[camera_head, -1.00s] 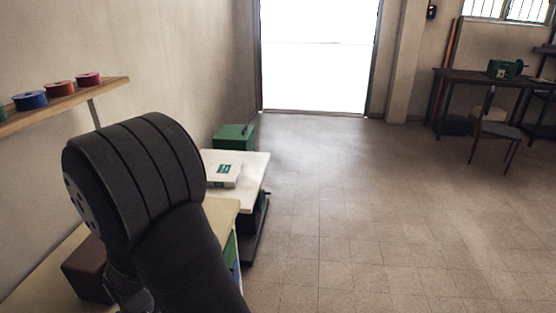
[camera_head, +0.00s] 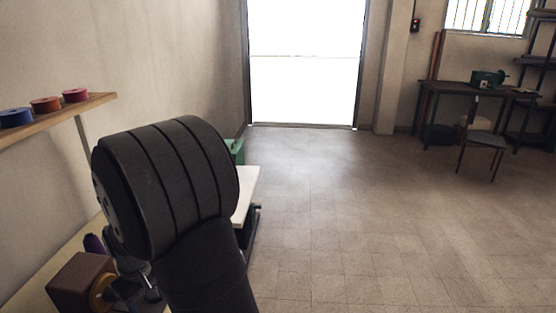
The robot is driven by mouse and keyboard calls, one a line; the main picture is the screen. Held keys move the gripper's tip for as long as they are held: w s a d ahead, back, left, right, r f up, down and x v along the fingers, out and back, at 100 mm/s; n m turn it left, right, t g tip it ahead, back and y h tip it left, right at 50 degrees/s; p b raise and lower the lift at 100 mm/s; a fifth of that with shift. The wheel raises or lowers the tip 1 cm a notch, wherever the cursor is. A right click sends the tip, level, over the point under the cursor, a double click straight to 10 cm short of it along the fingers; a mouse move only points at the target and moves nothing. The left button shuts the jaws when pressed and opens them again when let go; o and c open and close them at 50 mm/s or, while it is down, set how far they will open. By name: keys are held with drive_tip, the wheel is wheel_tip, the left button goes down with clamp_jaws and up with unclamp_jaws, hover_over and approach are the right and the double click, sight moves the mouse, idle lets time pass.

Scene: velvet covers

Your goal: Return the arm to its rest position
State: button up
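My arm rises from the bottom of the view, folded at a big dark ribbed joint in the left half. Part of what looks like my gripper (camera_head: 138,287) shows low on the left, below that joint and in front of a brown block (camera_head: 76,284). Its fingertips cannot be made out, so I cannot tell whether it is open or holds anything. No held object is visible.
A pale bench (camera_head: 52,256) runs along the left wall below a shelf (camera_head: 60,116) with coloured spools (camera_head: 46,104). A white-topped table (camera_head: 243,192) stands behind my arm. The tiled floor (camera_head: 350,220) is clear. A dark desk (camera_head: 478,91) and chair (camera_head: 481,139) stand back right.

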drive_tip(key=w+d+r+m, duration=0.2)
drive_tip(key=w+d+m, duration=0.15)
drive_tip(key=w, duration=1.15)
drive_tip(key=shift+n, duration=0.45)
drive_tip(key=s+a+f, duration=0.1)
drive_tip(key=a+f, duration=0.1)
drive_tip(key=a, duration=0.1)
drive_tip(key=s+a+f, duration=0.1)
drive_tip(key=a+f, duration=0.1)
drive_tip(key=a, duration=0.1)
drive_tip(key=s+a+f, duration=0.1)
drive_tip(key=a+f, duration=0.1)
drive_tip(key=a, duration=0.1)
drive_tip(key=shift+s+a, duration=0.15)
drive_tip(key=shift+s, duration=0.1)
drive_tip(key=f, duration=0.1)
drive_tip(key=a+f, duration=0.1)
drive_tip(key=f, duration=0.1)
drive_tip(key=shift+s+a, duration=0.1)
drive_tip(key=shift+s, duration=0.05)
drive_tip(key=shift+f, duration=0.5)
